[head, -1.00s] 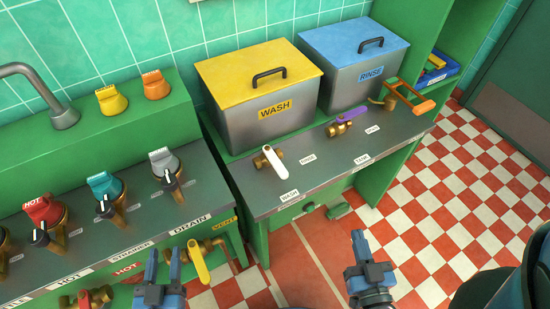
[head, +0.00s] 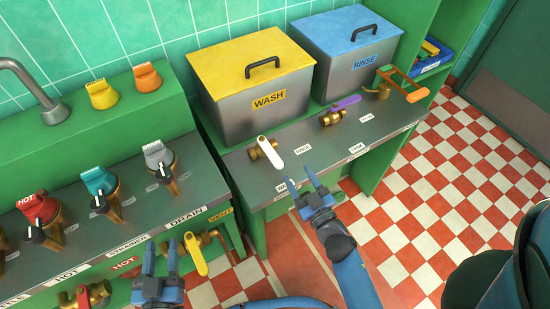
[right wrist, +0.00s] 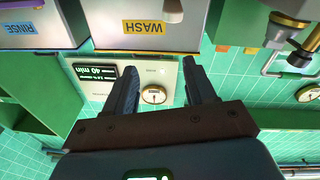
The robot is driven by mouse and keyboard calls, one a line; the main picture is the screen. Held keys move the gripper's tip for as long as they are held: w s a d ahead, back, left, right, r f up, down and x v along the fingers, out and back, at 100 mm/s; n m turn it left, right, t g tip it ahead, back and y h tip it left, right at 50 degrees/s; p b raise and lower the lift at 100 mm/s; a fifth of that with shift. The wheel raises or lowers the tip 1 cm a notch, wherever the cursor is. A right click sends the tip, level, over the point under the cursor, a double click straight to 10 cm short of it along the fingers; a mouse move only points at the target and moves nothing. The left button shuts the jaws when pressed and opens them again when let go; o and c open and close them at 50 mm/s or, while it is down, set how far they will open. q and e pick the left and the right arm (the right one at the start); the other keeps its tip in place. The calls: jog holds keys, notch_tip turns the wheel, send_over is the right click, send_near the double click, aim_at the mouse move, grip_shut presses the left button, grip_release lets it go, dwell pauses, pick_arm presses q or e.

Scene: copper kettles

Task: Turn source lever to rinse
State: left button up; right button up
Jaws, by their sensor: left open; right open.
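A brass valve with a white lever (head: 269,151) stands on the grey counter (head: 245,180) in front of the yellow-lidded WASH bin (head: 250,100). Its handle slants toward the front, to the WASH label (head: 283,187); the RINSE label (head: 302,150) is behind and right of the handle. My right gripper (head: 300,177) is open and empty, its fingertips near the counter's front edge, just right of and in front of the lever, apart from it. In the right wrist view my open fingers (right wrist: 159,72) show below the WASH bin (right wrist: 150,27). My left gripper (head: 160,260) is open and empty at lower left.
A purple-handled valve (head: 338,112) stands right of the white one, before the blue-lidded RINSE bin (head: 350,62). An orange-handled crank (head: 398,85) is at the right end. The left counter has several valves with black knobs; a yellow lever (head: 196,254) hangs below its edge.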

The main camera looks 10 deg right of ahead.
aim_at(275, 158)
jog(key=shift+m+g, duration=0.7)
jog(key=shift+m, duration=0.1)
jog(key=w+a+f, duration=0.1)
jog(key=w, duration=0.2)
jog(key=w+a+f, duration=0.1)
jog(key=w+a, duration=0.1)
jog(key=w, duration=0.1)
jog(key=w+a+f, duration=0.2)
jog(key=w, duration=0.2)
jog(key=shift+w+a+b, duration=0.1)
jog(key=shift+a+b, duration=0.1)
jog(key=shift+b, duration=0.1)
jog(key=shift+c, duration=0.4)
grip_shut()
